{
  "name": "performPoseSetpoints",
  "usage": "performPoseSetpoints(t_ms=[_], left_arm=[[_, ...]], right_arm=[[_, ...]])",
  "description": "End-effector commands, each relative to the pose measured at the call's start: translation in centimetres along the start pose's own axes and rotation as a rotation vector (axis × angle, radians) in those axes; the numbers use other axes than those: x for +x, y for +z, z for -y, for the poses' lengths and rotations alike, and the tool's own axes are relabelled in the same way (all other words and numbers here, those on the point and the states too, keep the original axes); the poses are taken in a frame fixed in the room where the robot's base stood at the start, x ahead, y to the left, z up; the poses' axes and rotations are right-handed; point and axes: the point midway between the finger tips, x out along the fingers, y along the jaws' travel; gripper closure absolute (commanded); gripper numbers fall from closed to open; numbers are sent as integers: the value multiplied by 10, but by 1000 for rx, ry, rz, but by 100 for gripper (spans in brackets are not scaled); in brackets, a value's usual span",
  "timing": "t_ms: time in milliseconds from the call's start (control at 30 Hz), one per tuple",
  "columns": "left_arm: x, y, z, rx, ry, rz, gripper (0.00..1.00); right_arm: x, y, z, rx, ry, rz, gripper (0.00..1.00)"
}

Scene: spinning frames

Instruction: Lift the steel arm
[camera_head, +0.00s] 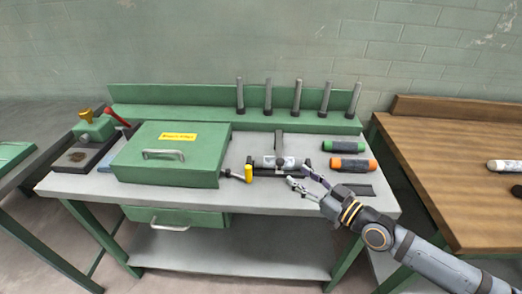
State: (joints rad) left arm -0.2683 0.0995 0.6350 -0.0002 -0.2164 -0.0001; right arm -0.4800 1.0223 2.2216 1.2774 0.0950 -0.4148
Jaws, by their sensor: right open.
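A small frame device sits on the grey bench top (185,202), a little right of its middle. A grey roller (268,162) lies across it, and a flat grey upright piece (279,143) stands behind the roller. The upright piece looks like the steel arm, but I cannot tell for sure. A yellow-ended lever (249,173) is at the device's left front. My right gripper (297,182) is open and empty, just in front of and right of the roller. I cannot tell whether it touches the device. My left gripper is not in view.
A green box (165,163) with a handle fills the bench's left part. Green (343,147) and orange (350,164) rolls lie at right. Several grey spindles stand along the back ledge (195,117). A wooden table (450,150) is at the right.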

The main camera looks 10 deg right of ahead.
Motion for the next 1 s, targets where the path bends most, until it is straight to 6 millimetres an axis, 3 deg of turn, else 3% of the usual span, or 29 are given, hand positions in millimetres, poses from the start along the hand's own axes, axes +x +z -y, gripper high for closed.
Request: performPoseSetpoints(t_ms=[100,300,367,467,700,1000], left_arm=[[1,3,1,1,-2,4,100],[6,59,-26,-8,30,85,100],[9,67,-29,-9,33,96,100],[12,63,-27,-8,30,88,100],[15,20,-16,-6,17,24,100],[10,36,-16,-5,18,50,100]], right_arm=[[1,0,-1,2,3,-3,52],[14,2,-3,3,10,-9,52],[21,2,-3,5,9,-10,52],[33,-1,-2,7,8,-11,52],[66,-2,-2,8,7,-8,52],[100,-1,-1,4,4,-2,52]])
